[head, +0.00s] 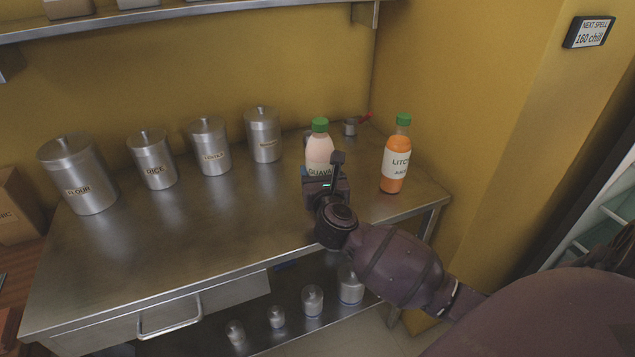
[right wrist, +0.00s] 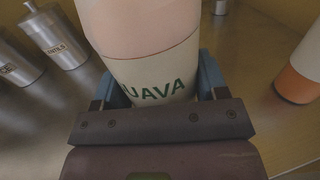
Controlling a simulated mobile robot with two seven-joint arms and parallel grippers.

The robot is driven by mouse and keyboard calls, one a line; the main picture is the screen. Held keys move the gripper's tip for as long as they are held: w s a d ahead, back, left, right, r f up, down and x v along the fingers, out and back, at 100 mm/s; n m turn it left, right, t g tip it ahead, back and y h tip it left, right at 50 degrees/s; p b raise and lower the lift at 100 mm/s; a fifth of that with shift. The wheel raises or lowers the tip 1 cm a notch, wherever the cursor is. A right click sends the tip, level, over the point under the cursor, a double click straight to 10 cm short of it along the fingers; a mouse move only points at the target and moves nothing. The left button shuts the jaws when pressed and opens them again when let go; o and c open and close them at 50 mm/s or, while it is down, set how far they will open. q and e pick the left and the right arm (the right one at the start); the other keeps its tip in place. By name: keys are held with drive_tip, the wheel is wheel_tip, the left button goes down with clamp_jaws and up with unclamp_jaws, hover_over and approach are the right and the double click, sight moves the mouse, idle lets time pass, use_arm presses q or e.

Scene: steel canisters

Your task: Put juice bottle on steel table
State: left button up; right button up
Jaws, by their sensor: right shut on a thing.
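A guava juice bottle (head: 319,148) with pink contents and a green cap stands upright at the right part of the steel table (head: 230,225). My right gripper (head: 322,174) is shut around its lower part, with a finger on each side, as the right wrist view shows on the bottle (right wrist: 140,45). Its base is hidden by the gripper, so I cannot tell if it touches the table. A litchi juice bottle (head: 396,160) with orange contents and a green cap stands on the table to the right. My left gripper is not in view.
Several steel canisters, such as the flour one (head: 77,178), stand along the table's back left. A small steel container (head: 350,127) is at the back right. The front left tabletop is clear. A drawer handle (head: 169,320) juts from the front. A wall shelf (head: 170,12) hangs above.

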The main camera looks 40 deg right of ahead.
wheel_tip(320, 180, down, 2)
drive_tip(key=shift+f, duration=0.1)
drive_tip(key=shift+f, duration=0.1)
idle(0.3)
drive_tip(key=o, duration=1.4)
drive_tip(key=shift+c, duration=0.2)
